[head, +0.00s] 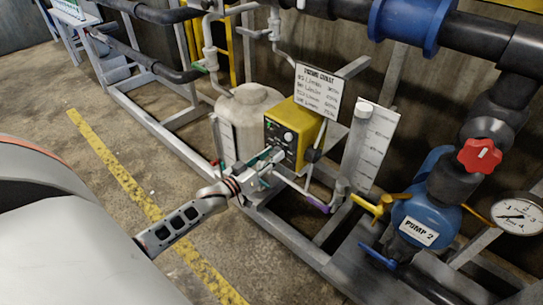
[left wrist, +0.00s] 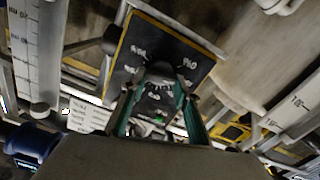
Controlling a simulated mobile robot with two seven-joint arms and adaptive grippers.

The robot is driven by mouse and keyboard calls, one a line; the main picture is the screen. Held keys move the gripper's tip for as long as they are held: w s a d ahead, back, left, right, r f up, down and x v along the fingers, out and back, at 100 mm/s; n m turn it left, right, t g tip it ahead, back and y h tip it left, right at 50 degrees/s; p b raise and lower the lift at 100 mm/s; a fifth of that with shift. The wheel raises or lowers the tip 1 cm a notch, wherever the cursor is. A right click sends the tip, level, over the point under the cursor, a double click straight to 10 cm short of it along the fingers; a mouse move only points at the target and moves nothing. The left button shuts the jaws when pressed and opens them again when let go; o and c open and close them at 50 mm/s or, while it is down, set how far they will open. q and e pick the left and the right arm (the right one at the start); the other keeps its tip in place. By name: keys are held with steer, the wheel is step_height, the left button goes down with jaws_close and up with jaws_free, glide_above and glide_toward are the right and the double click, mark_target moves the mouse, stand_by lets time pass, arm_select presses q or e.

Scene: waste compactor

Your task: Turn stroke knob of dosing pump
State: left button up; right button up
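The dosing pump (head: 305,118) is a yellow box with a dark front panel (head: 275,130) that carries small pale knobs (head: 288,137). In the left wrist view the panel (left wrist: 140,50) is black with a yellow edge and white markings. A dark rounded knob-like part (left wrist: 160,70) stands out from it near the fingertips; I cannot tell whether it is the stroke knob. My left gripper (head: 272,160) is in front of the panel's lower part. Its teal fingers (left wrist: 157,92) are apart, and I see nothing clearly held. Whether they touch the knob is unclear. My right gripper is not in view.
A pale tank (head: 245,118) stands left of the pump. A dosing chart sign (head: 318,91) is behind it, and a clear graduated cylinder (head: 357,145) is at its right. A blue pump (head: 420,215) with a red valve knob (head: 480,155) is farther right. Grey frame rails (head: 160,130) run along the floor.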

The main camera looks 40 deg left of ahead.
arm_select(q)
steer(key=shift+r+m, duration=0.1)
steer(key=shift+m, duration=0.3)
steer(key=shift+d+m, duration=0.1)
steer(key=shift+m, duration=0.6)
steer(key=m+p, duration=0.1)
steer(key=m, duration=0.2)
steer(key=shift+d+f+m+b, duration=0.1)
steer(key=shift+m+b, duration=0.1)
steer(key=shift+m, duration=1.9)
steer(key=shift+d+f+m+b, duration=0.1)
steer(key=shift+f+m+b, duration=0.1)
steer(key=shift+m, duration=1.9)
steer(key=shift+d+f+m+b, duration=0.1)
steer(key=shift+m+b, duration=0.1)
steer(key=shift+m, duration=1.9)
steer(key=shift+r, duration=0.1)
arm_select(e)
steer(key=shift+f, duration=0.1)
arm_select(q)
steer(key=o, duration=1.1)
